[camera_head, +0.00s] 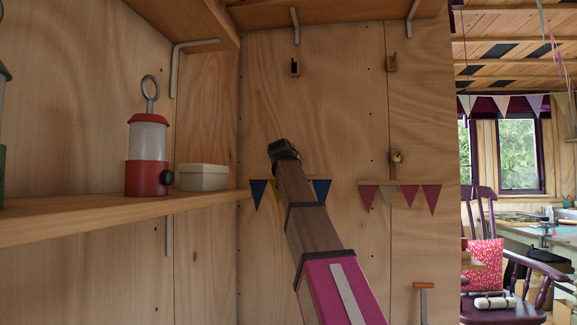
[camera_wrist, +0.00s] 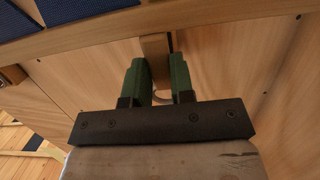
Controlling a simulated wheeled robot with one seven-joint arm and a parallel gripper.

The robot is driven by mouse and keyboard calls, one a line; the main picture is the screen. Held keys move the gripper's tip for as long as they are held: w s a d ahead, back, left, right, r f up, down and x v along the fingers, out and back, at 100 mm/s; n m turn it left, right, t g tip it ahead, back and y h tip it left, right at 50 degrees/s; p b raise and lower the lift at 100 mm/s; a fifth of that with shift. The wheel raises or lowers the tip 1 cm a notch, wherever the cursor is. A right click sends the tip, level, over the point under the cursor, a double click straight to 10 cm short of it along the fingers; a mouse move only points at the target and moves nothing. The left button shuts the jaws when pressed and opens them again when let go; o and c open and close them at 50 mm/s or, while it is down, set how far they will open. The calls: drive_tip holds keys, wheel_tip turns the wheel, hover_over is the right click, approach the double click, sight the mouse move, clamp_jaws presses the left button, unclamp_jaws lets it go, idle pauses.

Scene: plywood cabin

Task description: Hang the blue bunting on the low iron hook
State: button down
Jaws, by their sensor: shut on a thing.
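The blue bunting (camera_head: 258,192) is a wooden bar with blue triangular flags, in front of the back wall. My arm covers its middle in the head view. In the wrist view its bar (camera_wrist: 75,38) crosses the upper left, with a blue flag (camera_wrist: 80,8) beyond it. My gripper (camera_wrist: 157,65) has green fingers shut on the bunting's upright wooden tab (camera_wrist: 155,48). A small pale curved piece (camera_wrist: 163,98) shows between the finger bases; I cannot tell what it is. The gripper is hidden in the head view. I cannot make out the low iron hook.
A dark upper hook (camera_head: 294,67) and a brass-coloured one (camera_head: 391,62) are on the back wall. A red-and-cream bunting (camera_head: 400,193) hangs below a lower brass-coloured hook (camera_head: 396,157). The left shelf (camera_head: 100,215) holds a red lantern (camera_head: 147,160) and a pale box (camera_head: 203,178).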

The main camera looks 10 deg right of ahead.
drive_tip(key=x, duration=0.8)
drive_tip(key=shift+w, duration=0.35)
idle(0.8)
drive_tip(key=shift+d, duration=0.15)
idle(0.3)
